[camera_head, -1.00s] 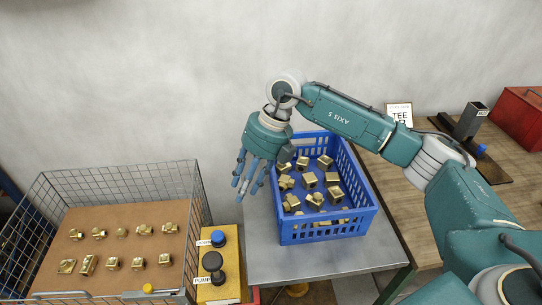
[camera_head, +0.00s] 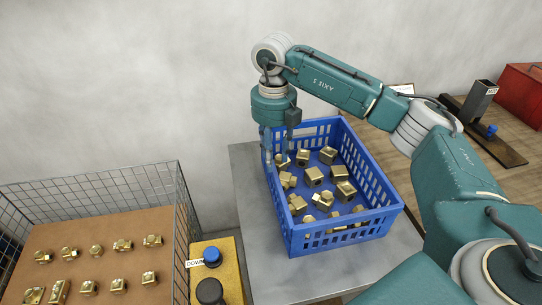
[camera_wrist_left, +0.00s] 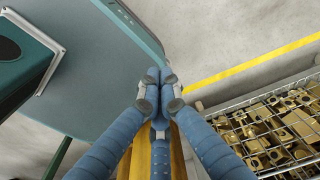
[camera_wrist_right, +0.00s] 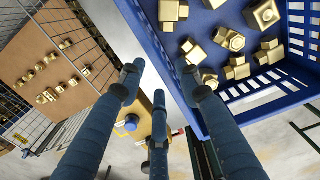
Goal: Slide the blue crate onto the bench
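The blue crate (camera_head: 385,218) holds several brass fittings and sits on a grey metal table (camera_head: 247,205). The wooden bench (camera_head: 420,185) lies to the right behind it; the crate and my arm hide where table and bench meet. My right gripper (camera_head: 275,156) points down at the crate's left wall, with its fingers apart. In the right wrist view the crate's wall (camera_wrist_right: 150,32) runs between the spread fingers; I cannot tell whether they touch it. My left gripper (camera_wrist_left: 155,82) is outside the head view, its fingertips together with nothing seen between them.
A wire basket (camera_head: 183,215) with brass fittings on a brown board stands at the left. A yellow control box (camera_head: 232,275) with blue and black buttons is between basket and table. A dark stand (camera_head: 480,100) and red box (camera_head: 522,92) sit on the bench.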

